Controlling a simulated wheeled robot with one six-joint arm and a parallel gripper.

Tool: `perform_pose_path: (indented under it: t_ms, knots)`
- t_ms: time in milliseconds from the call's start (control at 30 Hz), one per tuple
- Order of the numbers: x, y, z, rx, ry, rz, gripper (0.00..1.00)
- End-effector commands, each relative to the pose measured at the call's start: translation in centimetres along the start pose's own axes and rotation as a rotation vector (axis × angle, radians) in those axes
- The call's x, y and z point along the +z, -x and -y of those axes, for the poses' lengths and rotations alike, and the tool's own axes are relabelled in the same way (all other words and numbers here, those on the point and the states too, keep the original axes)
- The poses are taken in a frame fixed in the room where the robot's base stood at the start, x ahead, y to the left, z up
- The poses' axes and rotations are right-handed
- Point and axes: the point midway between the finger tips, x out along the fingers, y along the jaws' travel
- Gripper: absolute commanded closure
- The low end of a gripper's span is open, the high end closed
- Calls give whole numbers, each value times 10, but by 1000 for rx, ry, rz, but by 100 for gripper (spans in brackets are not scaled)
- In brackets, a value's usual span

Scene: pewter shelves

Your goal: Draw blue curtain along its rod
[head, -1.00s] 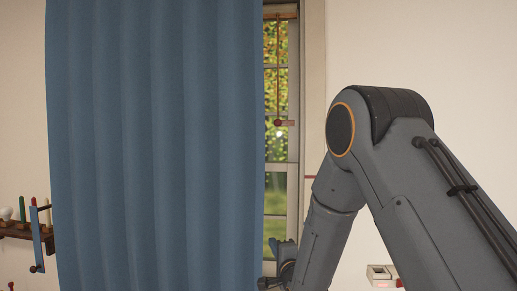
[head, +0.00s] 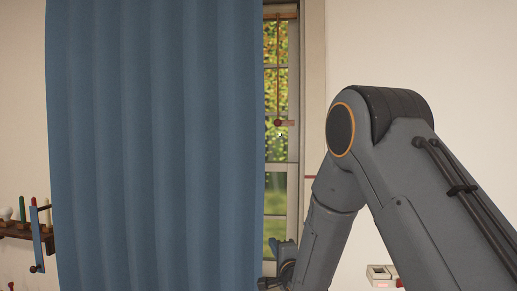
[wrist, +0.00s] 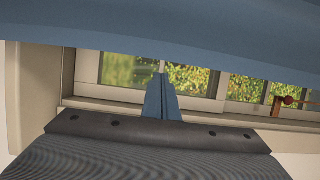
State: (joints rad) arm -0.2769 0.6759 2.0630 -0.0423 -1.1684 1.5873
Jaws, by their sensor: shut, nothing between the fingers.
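The blue curtain (head: 155,150) hangs in soft vertical folds and covers most of the window in the head view. Its right edge stops short of the window's right side, leaving a strip of glass (head: 276,195) bare. Its rod is out of view. In the wrist view the curtain (wrist: 190,30) spans the top of the picture, above the fingertips. My gripper (wrist: 160,78) is shut and empty, its blue fingers pressed together and pointing toward the window. In the head view my gripper (head: 280,246) is low, just right of the curtain's edge; I cannot tell whether it touches the cloth.
A red knob (head: 278,123) hangs on a cord before the glass; it also shows in the wrist view (wrist: 288,100). A wooden wall rack (head: 18,230) with colored items is at the left. A small white box (head: 383,276) is at the lower right.

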Motion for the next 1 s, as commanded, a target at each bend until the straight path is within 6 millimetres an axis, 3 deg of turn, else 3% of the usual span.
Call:
perform_pose_path:
  t_ms: [267, 1000]
  knots:
    - [6, -2, 0, -1, 0, 2, 100]
    - [106, -38, -1, -2, -1, 4, 100]
